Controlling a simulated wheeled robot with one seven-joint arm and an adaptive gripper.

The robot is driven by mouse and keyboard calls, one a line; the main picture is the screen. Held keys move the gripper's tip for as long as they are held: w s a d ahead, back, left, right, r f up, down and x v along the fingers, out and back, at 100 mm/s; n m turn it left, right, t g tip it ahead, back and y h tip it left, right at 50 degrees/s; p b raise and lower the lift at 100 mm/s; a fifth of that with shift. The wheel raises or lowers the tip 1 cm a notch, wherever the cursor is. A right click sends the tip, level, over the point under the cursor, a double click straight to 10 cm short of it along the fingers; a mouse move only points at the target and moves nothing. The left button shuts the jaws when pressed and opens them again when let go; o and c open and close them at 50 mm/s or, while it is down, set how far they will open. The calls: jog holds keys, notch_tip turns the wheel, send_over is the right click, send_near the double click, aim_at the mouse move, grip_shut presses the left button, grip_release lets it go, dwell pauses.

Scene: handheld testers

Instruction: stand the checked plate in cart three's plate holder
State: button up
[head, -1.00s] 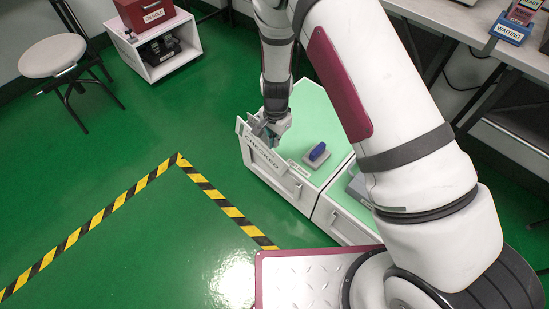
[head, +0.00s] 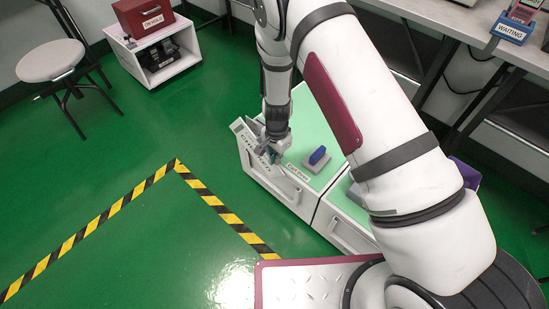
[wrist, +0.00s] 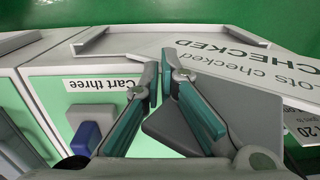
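The white checked plate (head: 256,142), lettered "CHECKED", is tilted at the near left end of cart three. In the wrist view the plate (wrist: 235,60) shows its lettered face upside down beside the fingers. My gripper (head: 268,150) points down there. In the wrist view my gripper's fingertips (wrist: 162,72) are close together at the plate's edge and appear shut on it. A "Cart three" label (wrist: 90,84) lies left of the fingers, and also shows in the head view (head: 298,172). The plate holder is not clearly distinguishable; the fingers and plate cover that area.
A blue tester on a grey stand (head: 317,160) sits on the green cart top beside my gripper; the wrist view shows it too (wrist: 88,135). A second cart (head: 343,232) adjoins on the near side. Green floor (head: 110,160) on the left is free.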

jog(key=shift+o, duration=1.4)
jog(key=shift+a+f, duration=0.25)
jog(key=shift+a, duration=0.4)
jog(key=o, duration=0.6)
jog(key=r+p, duration=0.1)
jog(key=r, duration=0.3)
jog(key=r+p, duration=0.2)
jog(key=r, duration=0.2)
jog(key=r+p, duration=0.1)
jog(key=r, duration=0.2)
jog(key=shift+d+r+p, duration=0.35)
jog(key=shift+r+p, duration=0.05)
jog(key=shift+c, duration=0.2)
jog(key=o, duration=1)
jog(key=shift+c, duration=0.2)
notch_tip(320, 180, up, 12)
jog(key=shift+d, duration=0.1)
